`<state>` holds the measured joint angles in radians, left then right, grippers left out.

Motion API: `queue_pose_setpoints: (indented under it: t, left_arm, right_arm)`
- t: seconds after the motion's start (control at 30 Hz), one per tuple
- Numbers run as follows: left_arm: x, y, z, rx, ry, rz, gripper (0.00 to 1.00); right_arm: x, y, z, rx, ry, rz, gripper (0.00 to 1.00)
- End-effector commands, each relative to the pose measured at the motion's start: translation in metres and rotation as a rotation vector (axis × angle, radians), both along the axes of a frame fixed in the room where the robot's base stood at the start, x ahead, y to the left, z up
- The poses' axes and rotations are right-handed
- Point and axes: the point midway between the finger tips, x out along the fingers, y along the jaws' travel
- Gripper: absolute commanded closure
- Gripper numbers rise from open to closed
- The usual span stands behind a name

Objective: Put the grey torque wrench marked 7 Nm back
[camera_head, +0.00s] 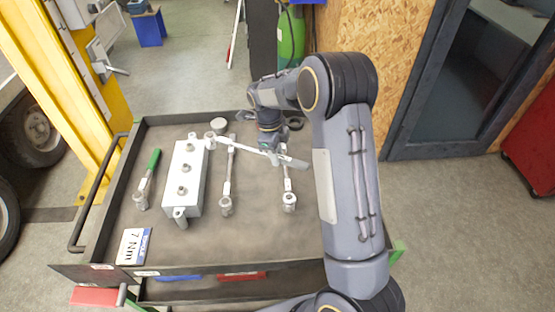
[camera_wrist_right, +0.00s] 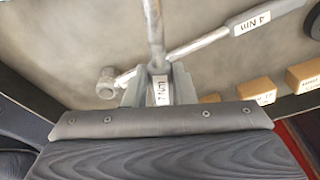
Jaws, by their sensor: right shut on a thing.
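My right gripper (camera_head: 272,150) is shut on a grey torque wrench (camera_head: 240,147) above the tray. It lies crosswise in the head view, its head end to the left, near the grey block's far end. In the right wrist view its shaft (camera_wrist_right: 152,25) runs up from between the fingers (camera_wrist_right: 158,90), and its label seems to read 7 Nm. A second grey wrench (camera_head: 288,190) lies beyond the grip; its label in the wrist view (camera_wrist_right: 250,20) seems to read 4 Nm. A third grey wrench (camera_head: 227,185) lies left of it. A card marked 7 Nm (camera_head: 133,247) lies at the tray's front left. My left gripper is not in view.
The black cart tray (camera_head: 240,255) holds a grey block with bolts (camera_head: 184,180) and a green-handled tool (camera_head: 149,175). A yellow post (camera_head: 60,70) stands left of the cart. The tray's front middle is bare.

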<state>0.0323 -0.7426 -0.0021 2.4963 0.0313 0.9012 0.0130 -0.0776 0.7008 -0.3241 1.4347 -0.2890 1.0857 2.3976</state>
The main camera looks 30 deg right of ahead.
Motion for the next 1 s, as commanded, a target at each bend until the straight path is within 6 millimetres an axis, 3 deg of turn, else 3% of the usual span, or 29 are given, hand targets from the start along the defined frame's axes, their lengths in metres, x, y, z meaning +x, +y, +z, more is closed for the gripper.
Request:
queue_pose_setpoints:
  t: [0.3, 0.7, 0.73, 0.9, 1.0]
  left_arm:
    - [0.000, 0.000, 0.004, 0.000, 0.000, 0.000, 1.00]
    - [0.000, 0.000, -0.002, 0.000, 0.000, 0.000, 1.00]
    - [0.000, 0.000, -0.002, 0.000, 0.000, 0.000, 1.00]
    - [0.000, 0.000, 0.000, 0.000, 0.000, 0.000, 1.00]
    - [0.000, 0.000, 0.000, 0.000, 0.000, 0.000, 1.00]
  right_arm:
    - [0.004, -0.005, -0.036, 0.001, -0.001, 0.000, 1.00]
    - [0.004, -0.005, -0.042, 0.000, -0.003, -0.001, 1.00]
    - [0.003, -0.005, -0.043, 0.000, 0.000, -0.001, 0.75]
    - [0.003, -0.005, -0.042, 0.000, 0.000, -0.001, 0.55]
    - [0.003, -0.005, -0.042, 0.000, 0.000, -0.001, 0.55]
